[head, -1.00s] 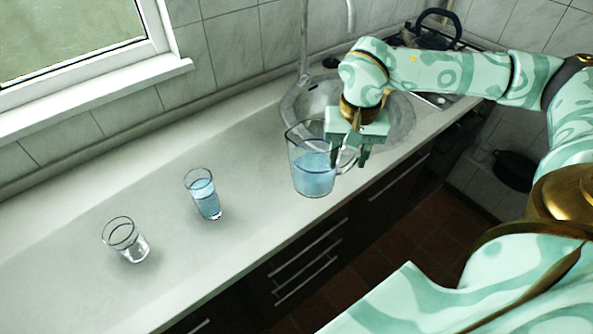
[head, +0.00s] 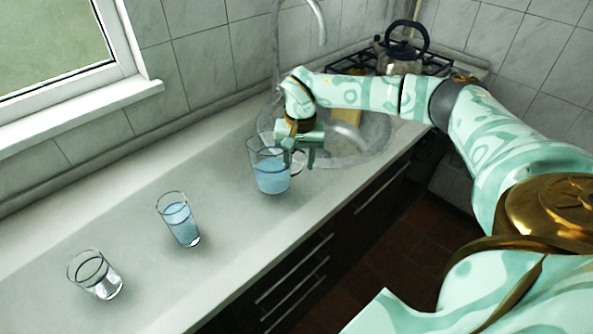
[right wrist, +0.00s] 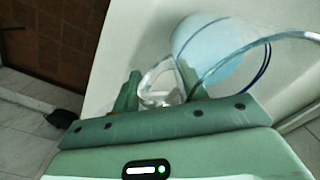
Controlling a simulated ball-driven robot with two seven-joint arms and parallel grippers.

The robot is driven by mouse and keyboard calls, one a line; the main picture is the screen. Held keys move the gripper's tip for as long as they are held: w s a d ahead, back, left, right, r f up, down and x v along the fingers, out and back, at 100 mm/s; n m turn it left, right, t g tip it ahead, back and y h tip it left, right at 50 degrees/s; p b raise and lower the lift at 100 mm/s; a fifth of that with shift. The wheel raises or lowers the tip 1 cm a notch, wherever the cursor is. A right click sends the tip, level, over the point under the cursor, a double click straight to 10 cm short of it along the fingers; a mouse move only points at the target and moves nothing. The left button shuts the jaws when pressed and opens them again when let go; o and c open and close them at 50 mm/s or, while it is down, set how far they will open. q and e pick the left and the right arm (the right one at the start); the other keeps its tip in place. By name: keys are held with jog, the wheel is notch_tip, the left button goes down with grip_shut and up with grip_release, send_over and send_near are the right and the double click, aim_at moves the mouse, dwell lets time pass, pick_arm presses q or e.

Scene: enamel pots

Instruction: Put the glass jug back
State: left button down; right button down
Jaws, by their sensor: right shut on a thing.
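The glass jug (head: 271,178) holds light-blue liquid and is upright over the counter, by the left rim of the sink. My right gripper (head: 303,160) is shut on its handle, at the jug's right side. In the right wrist view the jug's handle (right wrist: 160,84) lies between the fingers of my right gripper (right wrist: 162,92), with the blue-filled jug body (right wrist: 208,45) beyond. I cannot tell whether its base touches the counter. My left gripper is not in view.
A tall glass of blue liquid (head: 181,222) and an empty-looking glass (head: 97,277) stand on the counter (head: 225,220) to the left. The round sink (head: 372,148) with a tap (head: 318,22) is behind the jug. A kettle (head: 398,52) stands on the stove beyond.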

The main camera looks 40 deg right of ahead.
aim_at(298, 169)
jog(key=shift+w+f, duration=0.2)
jog(key=shift+w, duration=0.05)
jog(key=shift+f+b, duration=0.5)
jog(key=shift+f, duration=1.05)
jog(key=shift+f, duration=0.1)
jog(key=c, duration=0.8)
grip_release()
jog(key=shift+o, duration=0.2)
notch_tip(298, 169, up, 12)
jog(key=p, duration=0.3)
jog(key=shift+s+d, duration=0.1)
jog(key=shift+s, duration=0.05)
